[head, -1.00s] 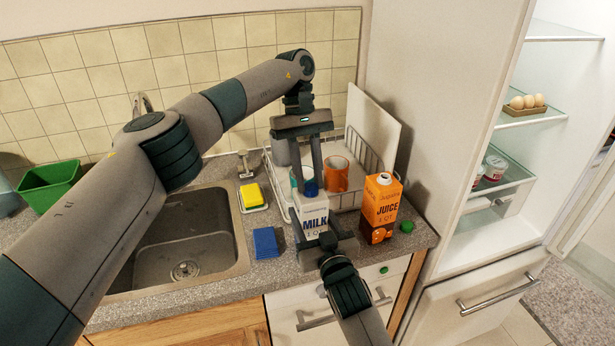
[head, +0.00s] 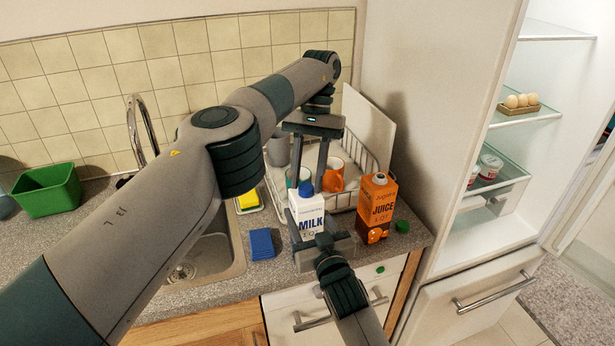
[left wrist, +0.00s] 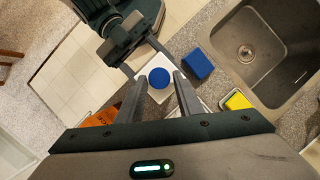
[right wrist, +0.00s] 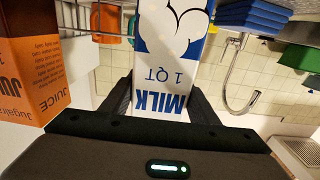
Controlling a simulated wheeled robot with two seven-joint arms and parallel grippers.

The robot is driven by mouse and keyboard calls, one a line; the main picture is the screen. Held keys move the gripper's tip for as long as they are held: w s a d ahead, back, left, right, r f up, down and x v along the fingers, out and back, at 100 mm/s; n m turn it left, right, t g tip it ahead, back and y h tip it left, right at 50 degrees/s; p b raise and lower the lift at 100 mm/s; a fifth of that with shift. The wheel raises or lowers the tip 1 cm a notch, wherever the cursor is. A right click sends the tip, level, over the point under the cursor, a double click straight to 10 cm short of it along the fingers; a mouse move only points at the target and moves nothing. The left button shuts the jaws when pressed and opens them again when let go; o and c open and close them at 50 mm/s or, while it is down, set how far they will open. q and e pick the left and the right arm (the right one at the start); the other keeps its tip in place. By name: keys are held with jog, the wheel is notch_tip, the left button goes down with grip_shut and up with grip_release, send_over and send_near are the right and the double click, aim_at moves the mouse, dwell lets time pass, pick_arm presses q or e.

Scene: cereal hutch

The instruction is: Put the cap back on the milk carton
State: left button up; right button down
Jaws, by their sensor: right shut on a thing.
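The white and blue milk carton (head: 307,218) stands upright at the counter's front edge. The blue cap (head: 306,189) sits on its top, and also shows in the left wrist view (left wrist: 160,78); whether it is fully seated I cannot tell. My left gripper (head: 309,190) is above the carton, its fingers open on either side of the cap with gaps visible in the left wrist view. My right gripper (head: 322,241) is shut on the lower part of the milk carton from the front, and the carton fills the space between its fingers in the right wrist view (right wrist: 168,75).
A dish rack (head: 372,160) with mugs is behind. A blue block (head: 262,243) and the sink (head: 215,262) are left. The fridge is open at right.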

pick_arm(q)
jog(key=shift+o, duration=0.6)
jog(key=shift+s+r, duration=0.1)
jog(key=shift+r, duration=2.2)
jog(key=shift+c, duration=0.4)
